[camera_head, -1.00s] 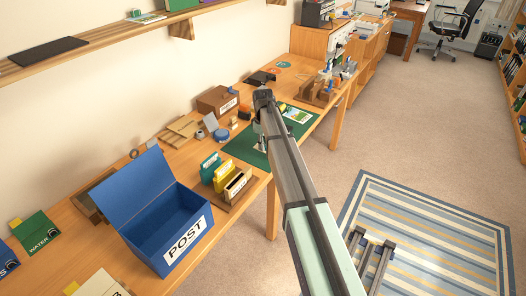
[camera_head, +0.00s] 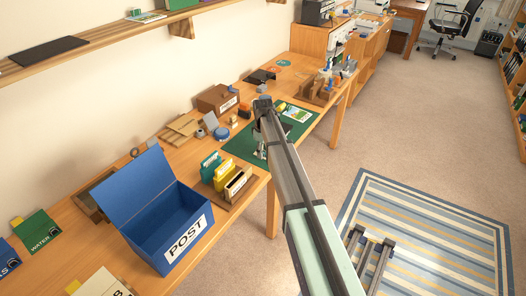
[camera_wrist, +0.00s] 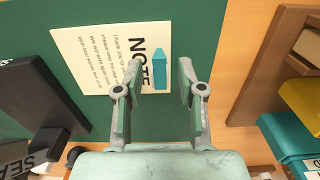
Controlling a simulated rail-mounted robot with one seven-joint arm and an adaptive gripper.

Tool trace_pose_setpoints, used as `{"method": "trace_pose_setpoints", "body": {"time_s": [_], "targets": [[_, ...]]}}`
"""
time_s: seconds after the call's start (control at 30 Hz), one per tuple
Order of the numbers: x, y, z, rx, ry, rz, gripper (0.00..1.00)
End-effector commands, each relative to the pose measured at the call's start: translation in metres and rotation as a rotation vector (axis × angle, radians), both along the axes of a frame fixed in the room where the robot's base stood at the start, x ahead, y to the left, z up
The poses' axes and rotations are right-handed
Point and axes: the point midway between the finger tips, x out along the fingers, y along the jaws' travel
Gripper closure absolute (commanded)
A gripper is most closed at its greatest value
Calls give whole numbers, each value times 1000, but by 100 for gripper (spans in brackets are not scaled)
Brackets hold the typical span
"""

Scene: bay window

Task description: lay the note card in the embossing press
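The note card (camera_wrist: 95,60) is cream, with the word NOTE and a teal pencil picture. In the wrist view it lies on the green mat (camera_wrist: 200,18). My gripper (camera_wrist: 160,72) is open, with nothing held between its fingers. It is over the card's pencil end, and one finger overlaps the card in the picture; I cannot tell whether they touch. A dark grey bar-shaped device (camera_wrist: 38,85) at the left may be the embossing press.
A wooden holder with teal and yellow folders (camera_head: 225,180) stands close to the mat; teal and yellow pieces edge the wrist view's right side. The open blue POST box (camera_head: 165,225) is nearer. A picture card (camera_head: 297,113) lies on the mat's far end.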

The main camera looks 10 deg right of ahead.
Motion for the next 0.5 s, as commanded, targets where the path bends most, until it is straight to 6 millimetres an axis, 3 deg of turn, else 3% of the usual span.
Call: {"method": "trace_pose_setpoints", "body": {"time_s": [0.27, 0.5], "targets": [[0, 0, 6, 0, 0, 0, 62], [1, 0, 41, 0, -3, 0, 62]]}}
